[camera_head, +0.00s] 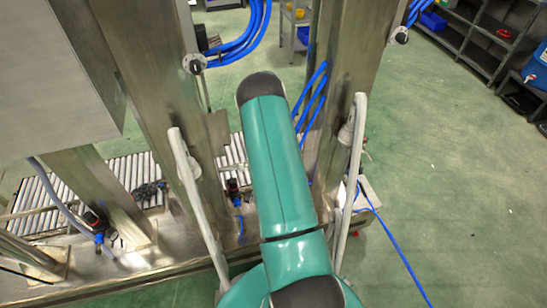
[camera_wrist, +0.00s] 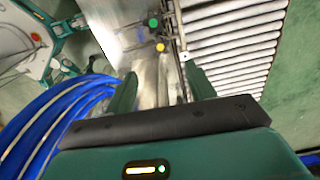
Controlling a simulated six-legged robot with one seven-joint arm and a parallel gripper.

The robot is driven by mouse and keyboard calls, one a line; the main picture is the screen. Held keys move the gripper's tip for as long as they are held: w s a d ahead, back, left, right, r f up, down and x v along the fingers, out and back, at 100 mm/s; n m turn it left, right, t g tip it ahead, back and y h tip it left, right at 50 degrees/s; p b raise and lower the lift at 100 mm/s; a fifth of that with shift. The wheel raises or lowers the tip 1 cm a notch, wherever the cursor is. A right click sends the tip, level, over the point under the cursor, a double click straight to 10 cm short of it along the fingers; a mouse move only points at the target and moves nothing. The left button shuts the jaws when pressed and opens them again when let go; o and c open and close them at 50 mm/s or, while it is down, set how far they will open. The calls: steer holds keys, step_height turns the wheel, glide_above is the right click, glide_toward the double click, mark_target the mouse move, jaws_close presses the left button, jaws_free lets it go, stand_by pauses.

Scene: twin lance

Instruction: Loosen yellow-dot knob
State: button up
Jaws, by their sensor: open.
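In the wrist view the yellow-dot knob (camera_wrist: 160,47) is a small dark fitting with a yellow dot, beside the metal frame. A similar green-dot knob (camera_wrist: 154,22) sits just above it in the picture. My gripper (camera_wrist: 160,74) is open, with its two green fingers apart and nothing between them. The yellow dot appears beyond the fingertips, between them in the picture and apart from them. In the head view my green arm fills the middle and hides the gripper. I cannot pick out the yellow dot there.
A roller conveyor (camera_wrist: 232,45) lies right of the knobs; it also shows in the head view (camera_head: 120,178). Blue hoses (camera_wrist: 55,120) run close to the gripper's left. Steel posts (camera_head: 345,75) flank my arm. Green floor (camera_head: 460,170) at right is mostly clear.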

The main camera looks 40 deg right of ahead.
step_height(320, 180, down, 11)
stand_by(0.3)
steer(key=c, duration=1)
